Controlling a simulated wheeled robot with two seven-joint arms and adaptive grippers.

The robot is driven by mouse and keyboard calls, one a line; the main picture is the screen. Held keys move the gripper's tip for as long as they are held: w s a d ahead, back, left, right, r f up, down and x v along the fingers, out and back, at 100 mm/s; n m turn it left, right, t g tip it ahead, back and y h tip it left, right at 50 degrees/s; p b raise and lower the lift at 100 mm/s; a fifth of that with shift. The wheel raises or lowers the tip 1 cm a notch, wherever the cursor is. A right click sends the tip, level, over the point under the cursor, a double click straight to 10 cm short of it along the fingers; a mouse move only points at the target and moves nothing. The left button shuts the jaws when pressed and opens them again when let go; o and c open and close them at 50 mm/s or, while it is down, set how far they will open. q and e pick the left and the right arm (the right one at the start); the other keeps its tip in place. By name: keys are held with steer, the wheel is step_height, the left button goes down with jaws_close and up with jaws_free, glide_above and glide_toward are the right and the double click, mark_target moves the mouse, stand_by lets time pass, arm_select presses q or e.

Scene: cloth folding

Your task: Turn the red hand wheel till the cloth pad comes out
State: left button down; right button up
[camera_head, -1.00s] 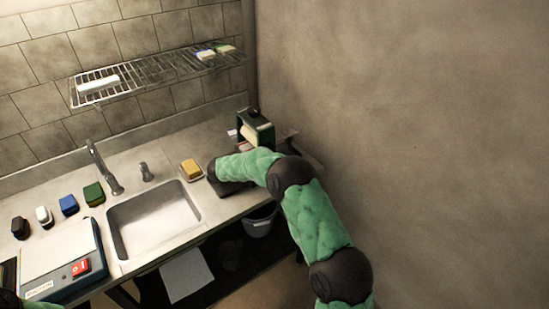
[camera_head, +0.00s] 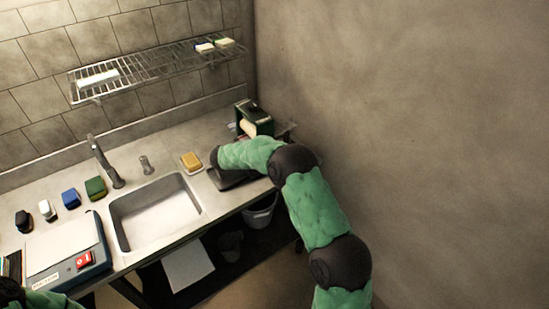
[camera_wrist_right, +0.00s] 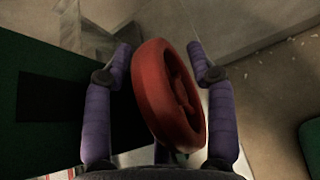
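The red hand wheel (camera_wrist_right: 170,95) stands tilted between the two purple fingers of my right gripper (camera_wrist_right: 160,52) in the right wrist view. The fingers are open on either side of the wheel; I cannot tell whether either touches it. The green dispenser box (camera_head: 254,118) with a dark top sits at the counter's far right end in the head view. A pale roll or cloth (camera_head: 248,128) shows at its front. My right arm hides the wheel and my right gripper there. My left gripper is not visible; only a green-covered piece of that arm shows at the lower left.
A sink (camera_head: 155,212) with a tap (camera_head: 104,160) is left of my right arm. A yellow sponge (camera_head: 191,161) lies between them. Several coloured blocks and a device with a red switch (camera_head: 84,259) stand at left. A wire rack (camera_head: 150,65) hangs above. The wall is close at right.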

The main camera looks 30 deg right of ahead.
steer(key=w+v, duration=0.1)
steer(key=v, duration=1.1)
steer(key=shift+s, duration=0.45)
